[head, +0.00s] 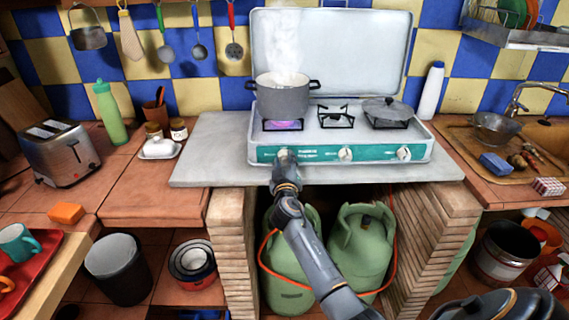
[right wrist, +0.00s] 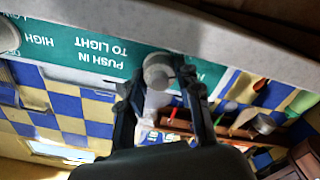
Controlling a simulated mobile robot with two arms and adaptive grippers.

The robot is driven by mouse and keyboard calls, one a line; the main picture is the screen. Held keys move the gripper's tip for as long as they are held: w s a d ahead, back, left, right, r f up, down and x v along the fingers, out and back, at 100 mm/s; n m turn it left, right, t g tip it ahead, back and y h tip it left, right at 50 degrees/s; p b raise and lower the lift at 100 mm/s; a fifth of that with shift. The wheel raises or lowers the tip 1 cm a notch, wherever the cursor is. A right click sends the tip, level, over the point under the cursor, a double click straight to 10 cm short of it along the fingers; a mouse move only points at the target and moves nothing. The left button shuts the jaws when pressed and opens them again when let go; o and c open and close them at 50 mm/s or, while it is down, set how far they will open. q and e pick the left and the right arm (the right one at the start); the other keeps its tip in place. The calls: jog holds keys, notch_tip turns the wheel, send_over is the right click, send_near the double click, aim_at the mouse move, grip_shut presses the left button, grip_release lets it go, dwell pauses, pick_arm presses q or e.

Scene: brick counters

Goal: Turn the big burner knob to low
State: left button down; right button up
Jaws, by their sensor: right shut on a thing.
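The camping stove (head: 340,133) stands on the grey slab with its lid raised. Its green front panel (head: 318,154) carries three pale knobs. My right gripper (head: 286,163) is at the left knob, below the lit burner (head: 283,125) with the pot, and mostly covers it in the head view. In the right wrist view, the fingers (right wrist: 160,90) are shut on this round left knob (right wrist: 158,70), one finger on each side. The knob's pointer setting cannot be made out. The middle knob (head: 345,154) and right knob (head: 403,152) are free. My left gripper is out of view.
A steaming grey pot (head: 283,97) stands on the left burner, and a lidded pan (head: 386,110) on the right one. Two green gas bottles (head: 360,245) stand beneath the slab between brick piers. A toaster (head: 60,152) is on the left counter. The slab's front is clear.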

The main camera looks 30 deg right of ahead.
jog(key=n, duration=0.4)
jog(key=shift+n, duration=0.4)
jog(key=n, duration=0.5)
jog(key=shift+f, duration=0.1)
jog(key=shift+a, duration=0.1)
jog(key=o, duration=1.2)
jog(key=shift+c, duration=0.2)
